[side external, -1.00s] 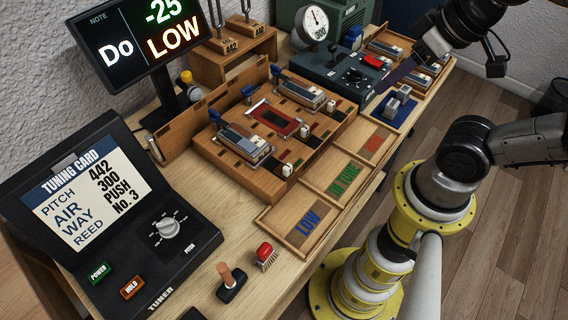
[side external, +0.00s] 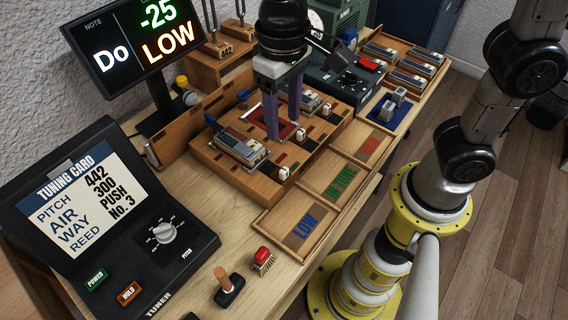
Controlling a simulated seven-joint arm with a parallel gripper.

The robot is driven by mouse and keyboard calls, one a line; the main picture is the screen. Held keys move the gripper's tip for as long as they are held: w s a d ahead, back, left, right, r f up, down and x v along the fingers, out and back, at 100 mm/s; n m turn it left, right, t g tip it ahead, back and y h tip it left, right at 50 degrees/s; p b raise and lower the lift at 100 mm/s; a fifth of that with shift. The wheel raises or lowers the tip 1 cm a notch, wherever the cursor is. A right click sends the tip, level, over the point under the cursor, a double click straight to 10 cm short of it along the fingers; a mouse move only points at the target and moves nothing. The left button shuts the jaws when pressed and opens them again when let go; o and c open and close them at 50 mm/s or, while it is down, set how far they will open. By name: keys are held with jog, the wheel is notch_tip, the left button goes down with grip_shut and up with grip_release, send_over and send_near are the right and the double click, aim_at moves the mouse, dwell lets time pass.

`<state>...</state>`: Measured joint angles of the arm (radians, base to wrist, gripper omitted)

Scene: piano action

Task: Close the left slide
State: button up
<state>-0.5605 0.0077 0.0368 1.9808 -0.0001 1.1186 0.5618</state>
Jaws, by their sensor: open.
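The wooden action block (side external: 232,172) sits mid-bench in the side external view. A white knob (side external: 284,173) is on the block's front edge near that unit. I cannot tell exactly which part is the left slide, or how far it is open. My gripper (side external: 283,136) points down over the middle of the block, by the red panel, its two purple fingers apart with nothing between them. It partly hides the red panel and the right-hand unit (side external: 311,101).
Trays marked LOW (side external: 305,228) and IN TUNE line the bench's front. A display (side external: 135,45) reads Do, -25, LOW. A gauge box and parts tray stand behind right.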

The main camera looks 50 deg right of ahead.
aim_at(284, 169)
notch_tip(284, 169, down, 14)
jog(key=shift+r, duration=0.2)
jog(key=shift+c, duration=0.2)
grip_shut()
dwell(0.3)
jog(key=shift+r, duration=0.1)
dwell(1.1)
